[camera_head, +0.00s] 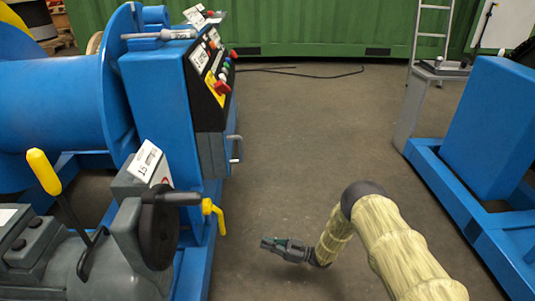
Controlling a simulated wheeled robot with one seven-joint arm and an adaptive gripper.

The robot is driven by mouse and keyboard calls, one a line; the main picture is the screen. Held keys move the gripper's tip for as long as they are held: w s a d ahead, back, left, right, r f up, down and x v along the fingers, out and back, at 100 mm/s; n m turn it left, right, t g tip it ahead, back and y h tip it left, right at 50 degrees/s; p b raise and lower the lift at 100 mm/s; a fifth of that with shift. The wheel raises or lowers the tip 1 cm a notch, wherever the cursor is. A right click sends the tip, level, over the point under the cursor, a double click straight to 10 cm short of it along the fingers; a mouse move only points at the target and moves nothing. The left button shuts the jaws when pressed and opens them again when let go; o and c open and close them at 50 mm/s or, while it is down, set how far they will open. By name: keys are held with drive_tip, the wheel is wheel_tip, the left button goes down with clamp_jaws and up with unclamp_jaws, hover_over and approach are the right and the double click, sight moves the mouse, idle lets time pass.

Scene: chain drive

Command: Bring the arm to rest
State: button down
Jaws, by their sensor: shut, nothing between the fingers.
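My arm, in a pale yellow ribbed cover, reaches in from the lower right in the head view. My gripper (264,243) is at its end, pointing left over the grey floor. The gripper is shut and holds nothing. It hangs in the gap to the right of the blue machine (155,110), apart from the yellow valve handle (214,214).
The blue machine's control panel (215,75), yellow-topped lever (43,172) and black handwheel (158,228) stand on the left. A blue frame (460,215) stands on the right. A ladder (432,30) and green container (310,25) are behind. The middle floor (300,125) is clear, with a cable farther back.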

drive_tip(key=s+d+f+m+t+h+p, duration=0.1)
drive_tip(key=s+d+f+m+h, duration=0.1)
drive_tip(key=s+d+m+h, duration=0.1)
drive_tip(key=s+d+f+m+t+h+p, duration=0.1)
drive_tip(key=s+d+f+m+t+h, duration=0.1)
drive_tip(key=s+d+m+h, duration=0.2)
drive_tip(key=s+d+f+m+t+h, duration=0.1)
drive_tip(key=s+d+f+m+h, duration=0.1)
drive_tip(key=s+d+m+h, duration=0.2)
drive_tip(key=shift+s+d+m+h+p, duration=0.15)
drive_tip(key=shift+s+m+h+p, duration=0.25)
drive_tip(key=shift+s+h, duration=1.4)
drive_tip(key=s+d+r+m+g+h+p, duration=0.1)
drive_tip(key=s+d+r+g+h, duration=0.2)
drive_tip(key=s, duration=0.7)
drive_tip(key=s+d+r+m+g+h+p, duration=0.15)
drive_tip(key=s+d+r, duration=0.3)
drive_tip(key=s, duration=0.65)
drive_tip(key=s+d+r+m+g+h, duration=0.1)
drive_tip(key=s+d+r+m+g, duration=0.2)
drive_tip(key=s, duration=0.7)
wheel_tip(320, 180, up, 36)
drive_tip(key=n+p, duration=0.1)
drive_tip(key=p, duration=3.6)
drive_tip(key=shift+w+d+r, duration=0.15)
drive_tip(key=shift+d+r, duration=0.05)
drive_tip(key=shift+d, duration=0.25)
drive_tip(key=c, duration=2.2)
unclamp_jaws()
